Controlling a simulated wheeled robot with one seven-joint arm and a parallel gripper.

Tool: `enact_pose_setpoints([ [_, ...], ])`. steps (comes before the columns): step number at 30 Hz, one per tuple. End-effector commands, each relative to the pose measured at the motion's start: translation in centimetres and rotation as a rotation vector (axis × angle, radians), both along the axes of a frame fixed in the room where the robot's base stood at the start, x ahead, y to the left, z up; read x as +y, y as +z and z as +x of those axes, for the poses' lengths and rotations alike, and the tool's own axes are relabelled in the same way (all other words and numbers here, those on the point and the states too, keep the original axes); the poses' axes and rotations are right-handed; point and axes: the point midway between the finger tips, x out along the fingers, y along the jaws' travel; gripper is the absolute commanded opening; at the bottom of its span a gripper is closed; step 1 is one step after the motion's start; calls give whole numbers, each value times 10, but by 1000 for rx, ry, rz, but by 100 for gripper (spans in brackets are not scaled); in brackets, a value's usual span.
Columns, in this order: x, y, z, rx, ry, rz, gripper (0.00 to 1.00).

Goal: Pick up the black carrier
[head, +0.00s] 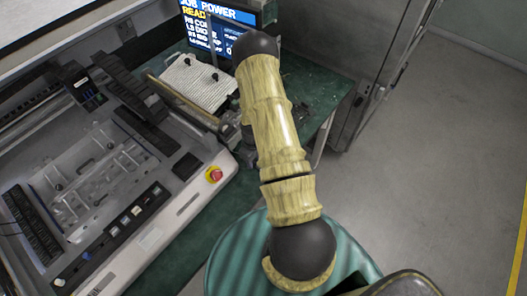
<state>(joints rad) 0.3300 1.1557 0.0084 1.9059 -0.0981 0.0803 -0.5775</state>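I cannot tell for certain which thing is the black carrier. Long black ribbed pieces lie on the machine at left: one along its upper right part (130,88), one just below it (147,130), and one at the lower left (34,226). My arm stands in the middle of the view and bends at a dark joint at the top. My gripper cannot be made out; the arm hides what lies behind it.
The machine (189,206) with a red button (214,174) fills the left. A white ribbed board (198,82) and a lit screen (222,25) are on the green table (326,89). A grey cabinet (345,35) stands behind. The floor (430,150) at right is clear.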

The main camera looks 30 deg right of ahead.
Motion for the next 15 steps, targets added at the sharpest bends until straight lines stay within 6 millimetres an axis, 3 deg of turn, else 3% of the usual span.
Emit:
enact_pose_setpoints([
  [8, 0, 0, 0, 0, 0, 0, 38],
  [13, 0, 0, 0, 0, 0, 0, 5],
  [15, 0, 0, 0, 0, 0, 0, 0],
])
